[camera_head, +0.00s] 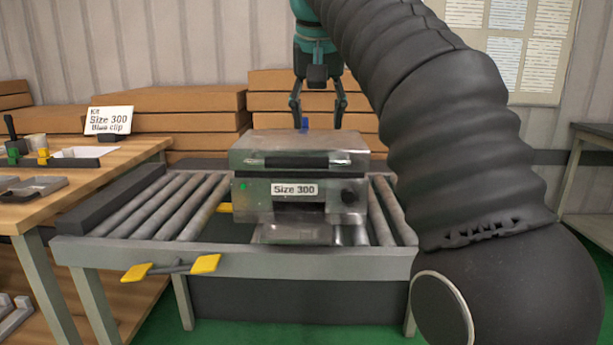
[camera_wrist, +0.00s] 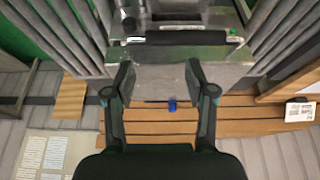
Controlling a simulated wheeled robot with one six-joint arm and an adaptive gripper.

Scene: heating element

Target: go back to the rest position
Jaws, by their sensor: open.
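My gripper (camera_head: 318,112) hangs above the back of a metal machine labelled "Size 300" (camera_head: 296,189). Its two fingers point down and are spread apart with nothing between them. In the wrist view the open fingers (camera_wrist: 158,95) frame the machine's back edge, and its dark handle bar (camera_wrist: 185,38) lies beyond them. A small blue clip (camera_head: 304,123) shows at the machine's top back, below and between the fingers. It also shows in the wrist view (camera_wrist: 172,104), apart from both fingers. My dark ribbed arm covers the right part of the head view.
The machine stands on a roller conveyor (camera_head: 165,205) with yellow-ended handles (camera_head: 172,268) in front. A wooden table (camera_head: 150,150) at left carries a "Kit Size 300 Blue clip" sign (camera_head: 109,120) and small parts. Stacked cardboard (camera_head: 190,98) lies behind. A bench (camera_head: 595,130) stands at right.

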